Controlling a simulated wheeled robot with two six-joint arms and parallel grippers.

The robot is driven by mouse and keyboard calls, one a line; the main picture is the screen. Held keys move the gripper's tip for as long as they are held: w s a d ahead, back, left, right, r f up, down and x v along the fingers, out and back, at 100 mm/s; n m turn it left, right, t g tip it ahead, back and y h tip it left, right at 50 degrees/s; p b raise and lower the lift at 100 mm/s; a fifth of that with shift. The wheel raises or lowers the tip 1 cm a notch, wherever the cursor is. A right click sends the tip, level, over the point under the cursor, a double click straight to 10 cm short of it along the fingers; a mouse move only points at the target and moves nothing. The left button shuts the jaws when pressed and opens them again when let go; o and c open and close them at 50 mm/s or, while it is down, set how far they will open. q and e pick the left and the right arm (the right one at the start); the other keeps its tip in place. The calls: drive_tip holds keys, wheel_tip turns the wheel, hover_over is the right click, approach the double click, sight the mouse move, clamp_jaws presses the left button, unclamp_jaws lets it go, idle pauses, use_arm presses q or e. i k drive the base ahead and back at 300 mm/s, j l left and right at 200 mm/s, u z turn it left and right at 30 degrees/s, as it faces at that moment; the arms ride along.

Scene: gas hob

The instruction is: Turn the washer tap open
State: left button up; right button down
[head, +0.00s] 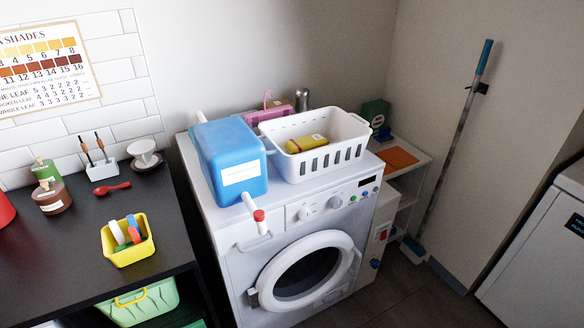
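A white front-loading washer (232,262) stands in the middle of the head view, with its round door (303,267) shut. A blue container (232,157) with a white label sits on the left of its top. A short white spout-like piece (249,202) sticks out toward the front, ending in a red tap-like part (259,215) over the washer's front edge. I cannot tell whether this is the washer tap, or whether it is open or closed. No gripper of mine is in view.
A white basket (314,160) holding a yellow bottle (306,143) stands right of the blue container. A black counter (85,240) with a yellow bin (127,250) is on the left. A blue-topped pole (466,100) leans at the right wall. Some grey floor is clear.

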sight(375, 265)
drive_tip(key=i+l, duration=0.1)
drive_tip(key=l, duration=0.5)
drive_tip(key=i+l+u, duration=0.15)
drive_tip(key=l, duration=0.5)
drive_tip(key=i+l, duration=0.1)
drive_tip(key=l, duration=0.5)
drive_tip(key=i+l+u, duration=0.1)
drive_tip(key=l, duration=0.55)
